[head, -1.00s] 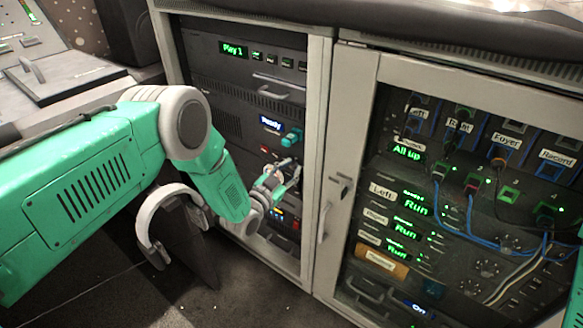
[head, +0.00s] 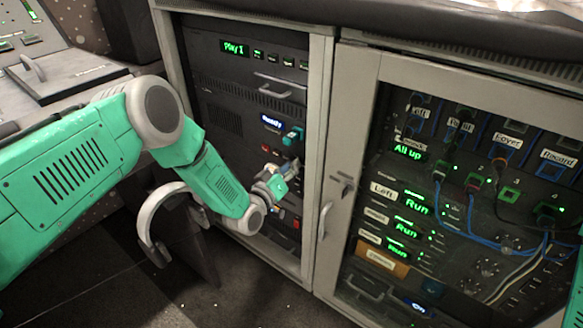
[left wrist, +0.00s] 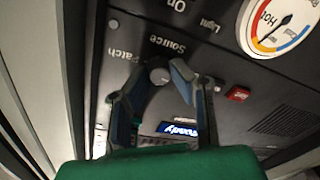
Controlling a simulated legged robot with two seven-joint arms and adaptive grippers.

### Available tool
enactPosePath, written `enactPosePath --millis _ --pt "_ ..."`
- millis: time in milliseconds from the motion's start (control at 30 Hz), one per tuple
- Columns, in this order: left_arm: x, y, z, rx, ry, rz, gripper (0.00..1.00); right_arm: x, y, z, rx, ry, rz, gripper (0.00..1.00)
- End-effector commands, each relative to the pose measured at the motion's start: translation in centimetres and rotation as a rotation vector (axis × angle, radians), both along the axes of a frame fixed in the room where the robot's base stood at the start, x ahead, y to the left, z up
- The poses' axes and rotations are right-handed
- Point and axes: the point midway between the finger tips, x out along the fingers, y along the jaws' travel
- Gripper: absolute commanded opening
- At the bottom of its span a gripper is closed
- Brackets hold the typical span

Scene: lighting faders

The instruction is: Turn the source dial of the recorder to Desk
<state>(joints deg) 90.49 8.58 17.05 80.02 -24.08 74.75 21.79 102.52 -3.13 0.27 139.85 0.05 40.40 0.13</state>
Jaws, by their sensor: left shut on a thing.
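The source dial (left wrist: 160,76) is a small round grey knob on the dark recorder panel, in the left wrist view. The word Source is printed beside it and Patch to its left, both upside down; I see no Desk label. My left gripper (left wrist: 158,73) has its two dark fingers on either side of the dial and is shut on it. In the head view the left gripper (head: 288,178) is at the recorder (head: 215,85) front, hiding the dial. The recorder's blue Ready display (head: 271,121) is lit. My right gripper is not in view.
A teal handle (head: 293,135) sticks out just above the gripper. A red button (left wrist: 238,94) and a round gauge (left wrist: 280,22) are on the panel. The cabinet frame (head: 318,150) stands close on the right, beside a glass-fronted cabinet (head: 358,125) with cables.

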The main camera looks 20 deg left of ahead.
Motion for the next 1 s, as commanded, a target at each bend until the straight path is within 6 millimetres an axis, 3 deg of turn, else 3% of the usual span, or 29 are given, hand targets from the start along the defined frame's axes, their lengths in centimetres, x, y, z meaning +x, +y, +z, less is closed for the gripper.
enactPosePath --millis 33,400,967,1000 --pt "-0.42 0.21 -0.9 -0.027 0.031 0.001 0.0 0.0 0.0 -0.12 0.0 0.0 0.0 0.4" --pt "-0.48 0.01 -0.89 -0.177 0.087 -0.001 0.0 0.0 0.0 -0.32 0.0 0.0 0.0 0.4" --pt "-0.53 -0.13 -0.89 -0.203 0.096 -0.004 0.0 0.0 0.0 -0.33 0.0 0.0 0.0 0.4" --pt "-0.52 -0.14 -0.88 -0.203 0.096 -0.004 0.29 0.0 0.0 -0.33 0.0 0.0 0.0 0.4"
